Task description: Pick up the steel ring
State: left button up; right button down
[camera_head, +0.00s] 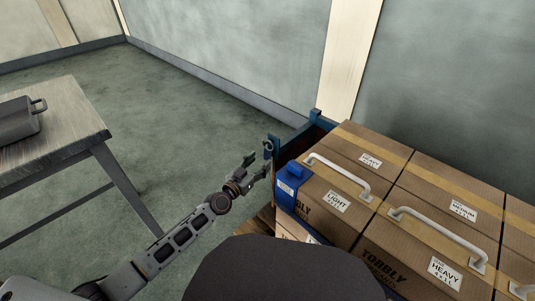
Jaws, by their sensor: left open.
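My left gripper (257,158) reaches up from the lower left, its fingers apart, close to the left side of the blue frame around the boxes. I cannot make out a steel ring for certain. A small grey shape by the right fingertip, against the blue corner post (275,147), is too small to tell from the finger itself. Nothing clear shows between the fingers. My right gripper is out of view.
Cardboard boxes (408,186) with white handles (340,174) fill the right side. A blue item (288,186) sits at their left corner. A metal table (75,120) with a grey tray (18,122) stands at left. Green floor (180,110) lies open between.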

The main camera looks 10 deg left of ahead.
aim_at(267, 151)
pick_arm(q)
jog(key=shift+b+x, duration=0.35)
jog(key=shift+x, duration=1.7)
jog(key=shift+r, duration=0.1)
jog(key=c, duration=1.1)
jog(key=shift+r+p, duration=0.25)
jog(key=shift+p, duration=0.05)
jog(key=shift+r+p, duration=0.3)
jog(key=shift+r, duration=0.2)
